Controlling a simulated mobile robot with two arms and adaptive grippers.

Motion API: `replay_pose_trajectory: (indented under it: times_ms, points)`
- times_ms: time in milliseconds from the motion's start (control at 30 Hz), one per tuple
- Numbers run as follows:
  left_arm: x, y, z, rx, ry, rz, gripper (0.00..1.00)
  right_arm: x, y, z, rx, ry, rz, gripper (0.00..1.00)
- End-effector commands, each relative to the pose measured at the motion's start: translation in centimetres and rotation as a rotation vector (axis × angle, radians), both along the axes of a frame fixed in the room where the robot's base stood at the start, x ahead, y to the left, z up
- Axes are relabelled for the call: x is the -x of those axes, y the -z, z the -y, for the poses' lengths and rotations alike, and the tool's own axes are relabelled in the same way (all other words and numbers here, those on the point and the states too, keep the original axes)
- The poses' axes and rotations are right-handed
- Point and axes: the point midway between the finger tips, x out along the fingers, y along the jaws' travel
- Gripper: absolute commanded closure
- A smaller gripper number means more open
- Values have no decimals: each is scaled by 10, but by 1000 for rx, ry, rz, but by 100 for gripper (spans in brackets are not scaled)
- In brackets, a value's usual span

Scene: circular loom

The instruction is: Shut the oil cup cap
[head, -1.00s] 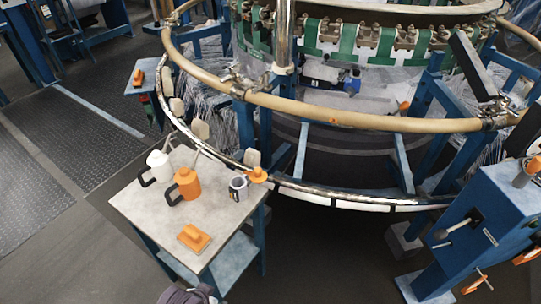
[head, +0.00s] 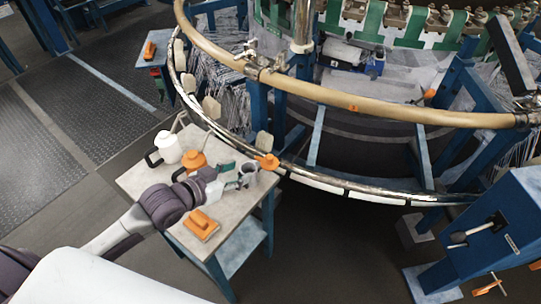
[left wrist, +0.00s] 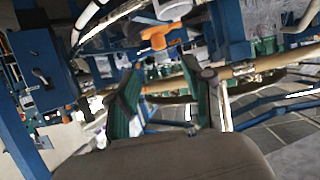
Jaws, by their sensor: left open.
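A small orange part (head: 267,161), which looks like the oil cup cap, sits at the loom's lower rim, by the table's back right corner. In the left wrist view an orange part (left wrist: 157,38) shows beyond the fingers, near a pale paddle. I cannot tell how far its cap is open. My left gripper (head: 236,177) is over the table's right side, a little left of the orange part and apart from it. In the left wrist view its green-padded fingers (left wrist: 160,95) are spread with nothing between them. My right gripper is not in view.
The table (head: 140,181) holds a white can (head: 167,148), an orange can (head: 193,160), an orange block (head: 202,224) and a grey cup (head: 249,172) close by my left fingers. The loom's metal rim (head: 345,188) curves behind it. A blue cabinet (head: 500,230) stands at right.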

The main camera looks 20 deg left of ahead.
Motion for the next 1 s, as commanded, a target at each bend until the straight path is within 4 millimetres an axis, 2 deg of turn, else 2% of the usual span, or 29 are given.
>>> replay_pose_trajectory:
  times_ms: [167,600,800,1000]
  points:
    - [-16,5,6,7,-2,6,49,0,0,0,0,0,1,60]
    - [-91,40,42,6,0,5,49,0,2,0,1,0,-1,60]
    - [-110,50,51,4,0,3,49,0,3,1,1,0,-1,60]
    - [-115,52,53,3,0,3,49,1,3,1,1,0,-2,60]
